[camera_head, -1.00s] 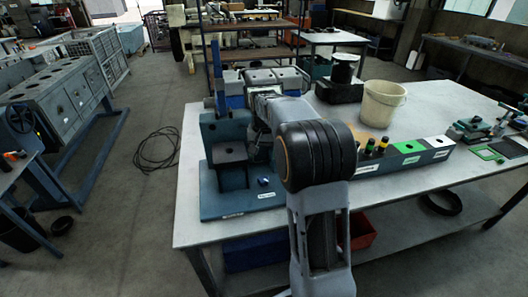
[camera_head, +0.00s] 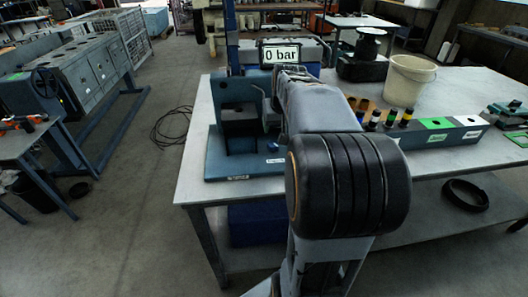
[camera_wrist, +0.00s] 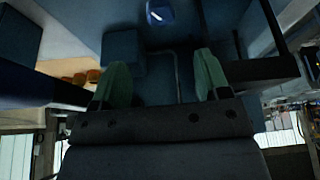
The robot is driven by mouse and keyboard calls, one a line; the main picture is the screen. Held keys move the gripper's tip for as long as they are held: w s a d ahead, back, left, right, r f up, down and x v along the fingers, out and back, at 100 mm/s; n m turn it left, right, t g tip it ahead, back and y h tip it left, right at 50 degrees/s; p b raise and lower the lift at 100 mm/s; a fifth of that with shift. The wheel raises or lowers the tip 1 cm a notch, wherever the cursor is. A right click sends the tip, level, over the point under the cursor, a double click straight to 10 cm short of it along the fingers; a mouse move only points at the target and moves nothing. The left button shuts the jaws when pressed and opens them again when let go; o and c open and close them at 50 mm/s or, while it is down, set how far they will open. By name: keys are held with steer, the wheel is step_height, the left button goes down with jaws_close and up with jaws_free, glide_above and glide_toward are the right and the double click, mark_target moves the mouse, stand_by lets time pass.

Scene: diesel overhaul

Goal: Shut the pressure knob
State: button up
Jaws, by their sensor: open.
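A small blue knob (camera_wrist: 160,13) with a white line across its face is at the top middle of the wrist view, probably the pressure knob. My gripper (camera_wrist: 163,80) shows there with its two green fingers spread apart and nothing between them. The knob lies beyond the fingertips, apart from them. In the head view my arm hides the gripper. A small blue part (camera_head: 272,146) sits on the blue test stand (camera_head: 240,167), just left of my arm; it seems to be the same knob. A display (camera_head: 281,54) above the stand reads 0 bar.
The stand is on a grey workbench (camera_head: 455,110). A black ring (camera_head: 466,195) lies on the lower shelf.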

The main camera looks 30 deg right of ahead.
mark_target(274, 144)
steer(key=x, duration=1.3)
steer(key=shift+a, duration=0.1)
